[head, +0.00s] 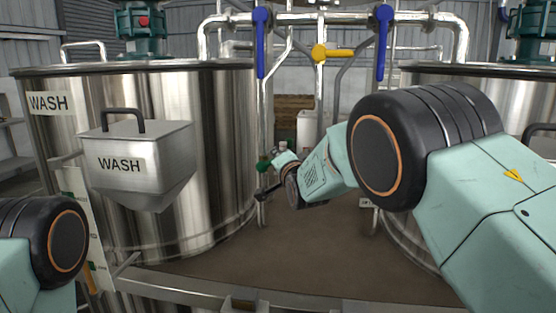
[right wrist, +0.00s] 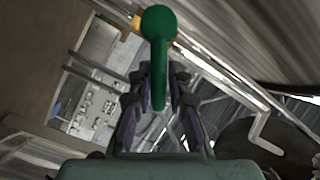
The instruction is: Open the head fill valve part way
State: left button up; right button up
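A green valve handle with a round knob (right wrist: 158,22) stands out in front of my right gripper in the right wrist view. The knob also shows small in the head view (head: 263,164), beside the left tank's wall. My right gripper (right wrist: 160,82) has one dark finger on either side of the handle's shaft, with a narrow gap between them. I cannot tell whether the fingers touch the shaft. In the head view, the right gripper (head: 268,191) is small and partly hidden by its wrist. My left gripper is out of view.
A steel tank (head: 225,150) marked WASH stands at left, with a lidded WASH box (head: 150,185) in front. Another tank (head: 420,75) is at right. Pipes above carry two blue handles (head: 261,40) (head: 383,40) and a yellow one (head: 333,53). Brown floor lies between the tanks.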

jog(key=o, duration=0.3)
jog(key=shift+f, duration=0.15)
jog(key=shift+s, duration=0.2)
jog(key=shift+s+d, duration=0.2)
jog(key=shift+s, duration=0.95)
jog(key=shift+s+d, duration=0.2)
jog(key=shift+s, duration=1)
jog(key=shift+s+d, duration=0.2)
jog(key=shift+s, duration=0.95)
jog(key=shift+r, duration=0.2)
